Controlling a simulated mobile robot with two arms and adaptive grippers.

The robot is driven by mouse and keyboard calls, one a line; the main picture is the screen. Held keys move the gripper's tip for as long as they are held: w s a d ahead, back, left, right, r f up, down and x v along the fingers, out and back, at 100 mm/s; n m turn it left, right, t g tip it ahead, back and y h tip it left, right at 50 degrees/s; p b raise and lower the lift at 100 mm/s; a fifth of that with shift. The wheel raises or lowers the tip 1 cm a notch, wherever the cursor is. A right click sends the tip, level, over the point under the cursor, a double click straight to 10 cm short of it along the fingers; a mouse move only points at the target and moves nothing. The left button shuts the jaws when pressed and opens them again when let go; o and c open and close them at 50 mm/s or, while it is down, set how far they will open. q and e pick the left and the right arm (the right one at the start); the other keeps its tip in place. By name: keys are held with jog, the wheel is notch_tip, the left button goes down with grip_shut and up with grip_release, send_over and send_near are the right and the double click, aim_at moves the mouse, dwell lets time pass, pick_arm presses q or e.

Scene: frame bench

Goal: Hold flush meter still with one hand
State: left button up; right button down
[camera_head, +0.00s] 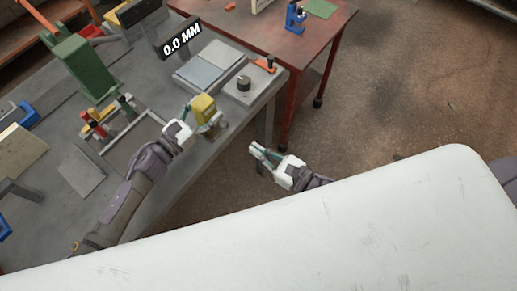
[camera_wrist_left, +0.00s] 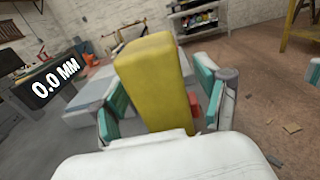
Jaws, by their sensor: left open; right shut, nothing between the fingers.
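A yellow block-shaped thing (camera_head: 204,107), likely the flush meter, is near the right edge of the grey bench (camera_head: 165,190). A black readout (camera_head: 180,38) showing "0.0 MM" appears above the bench; it also shows in the left wrist view (camera_wrist_left: 56,84). My left gripper (camera_head: 191,119) is open at the yellow block. In the left wrist view its green-padded fingers stand either side of the block (camera_wrist_left: 152,80), with no clear grip; the block's lower end is hidden by the gripper. My right gripper (camera_head: 261,157) is shut and empty, off the bench edge above the floor.
Flat grey plates (camera_head: 208,66) and a plate with a dark knob (camera_head: 244,84) lie beyond the block. A green upright piece (camera_head: 85,68) and a metal frame (camera_head: 132,133) stand to the left. A red table (camera_head: 320,40) is behind.

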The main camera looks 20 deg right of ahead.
pick_arm(q)
jog(key=v, duration=1.2)
